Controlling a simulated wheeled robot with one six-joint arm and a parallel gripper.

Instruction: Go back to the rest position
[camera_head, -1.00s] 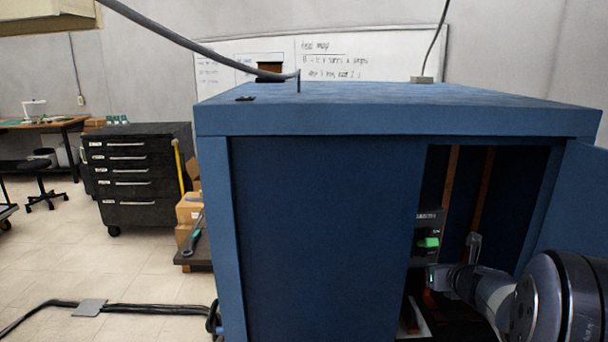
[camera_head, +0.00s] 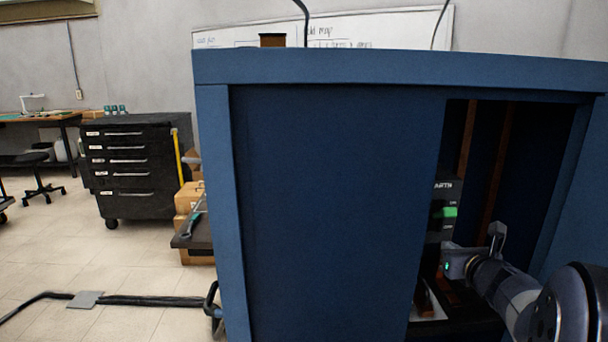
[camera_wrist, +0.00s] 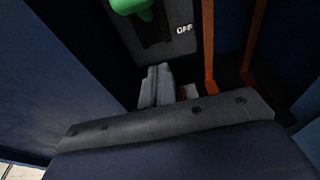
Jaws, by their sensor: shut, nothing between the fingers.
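My gripper (camera_wrist: 157,86) is shut and empty, its fingers together in the wrist view. In the head view my gripper (camera_head: 497,236) is inside the open right bay of a blue cabinet (camera_head: 335,210), with my arm reaching in from the lower right. A dark switch box with a green handle (camera_head: 449,212) is in the bay, left of and behind my gripper. In the wrist view the green handle (camera_wrist: 132,5) is at the top, above the fingers and apart from them, with "OFF" lettering beside it. The fingertips' exact distance from the box is unclear.
Copper-coloured vertical bars (camera_head: 498,165) stand at the back of the bay. The bay's right side and the cabinet's left front panel flank my arm. A cable (camera_head: 150,300) lies on the floor at left. A black drawer cabinet (camera_head: 130,170) and cardboard boxes (camera_head: 188,197) stand farther left.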

